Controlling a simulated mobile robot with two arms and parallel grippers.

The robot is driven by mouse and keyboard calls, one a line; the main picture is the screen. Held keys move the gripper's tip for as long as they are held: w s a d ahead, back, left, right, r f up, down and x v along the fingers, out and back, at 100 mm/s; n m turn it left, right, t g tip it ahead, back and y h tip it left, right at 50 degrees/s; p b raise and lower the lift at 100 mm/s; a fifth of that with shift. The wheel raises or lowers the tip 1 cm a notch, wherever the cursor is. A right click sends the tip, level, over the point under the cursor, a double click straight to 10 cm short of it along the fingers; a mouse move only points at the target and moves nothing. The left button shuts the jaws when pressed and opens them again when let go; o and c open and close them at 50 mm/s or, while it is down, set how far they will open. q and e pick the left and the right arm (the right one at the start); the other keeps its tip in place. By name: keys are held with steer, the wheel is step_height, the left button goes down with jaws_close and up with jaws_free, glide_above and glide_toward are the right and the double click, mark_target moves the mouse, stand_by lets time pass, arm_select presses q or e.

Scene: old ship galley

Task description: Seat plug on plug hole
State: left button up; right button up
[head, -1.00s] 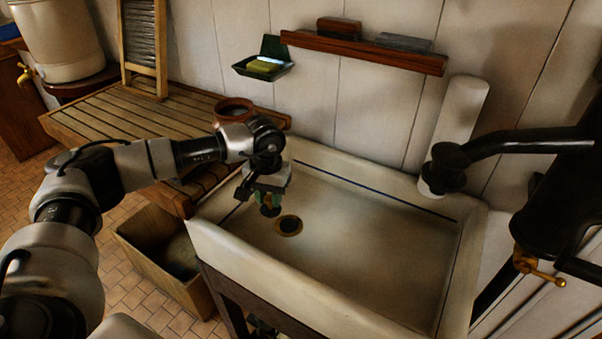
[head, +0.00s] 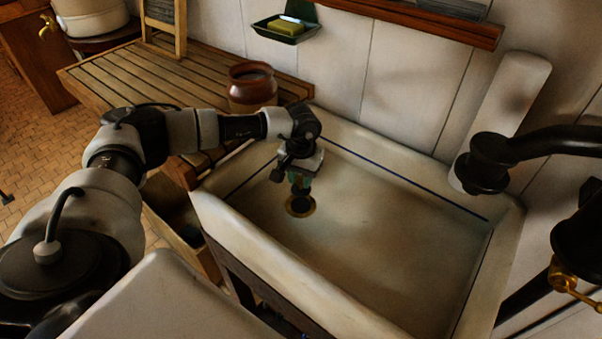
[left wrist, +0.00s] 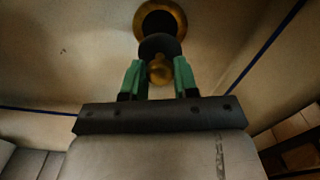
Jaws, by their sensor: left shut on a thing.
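The plug hole (head: 300,206) is a brass-rimmed dark ring in the floor of the pale sink (head: 390,250). My left gripper (head: 299,186) reaches down into the sink, just above the hole. In the left wrist view its green fingers (left wrist: 158,78) are shut on the brass knob of the dark plug (left wrist: 159,47). The plug hole (left wrist: 160,18) shows just beyond the plug, which partly covers it in that view. I cannot tell whether the plug touches the rim. My right gripper is not in view.
A slatted wooden drainboard (head: 150,80) with a brown pot (head: 252,86) adjoins the sink at the left. A dark pipe (head: 540,145) reaches over the right side. A soap dish (head: 285,28) is on the wall. The sink floor right of the hole is clear.

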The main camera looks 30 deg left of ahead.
mark_target(301, 189)
arm_select(q)
step_height(301, 189, down, 4)
steer(key=shift+f+b, duration=0.1)
steer(key=shift+b, duration=1.15)
step_height(301, 189, down, 2)
steer(key=shift+f+b, duration=0.15)
steer(key=shift+b, duration=0.95)
steer(key=shift+f+b, duration=0.8)
steer(key=shift+f, duration=0.05)
steer(key=o, duration=1)
steer(key=shift+o, duration=0.2)
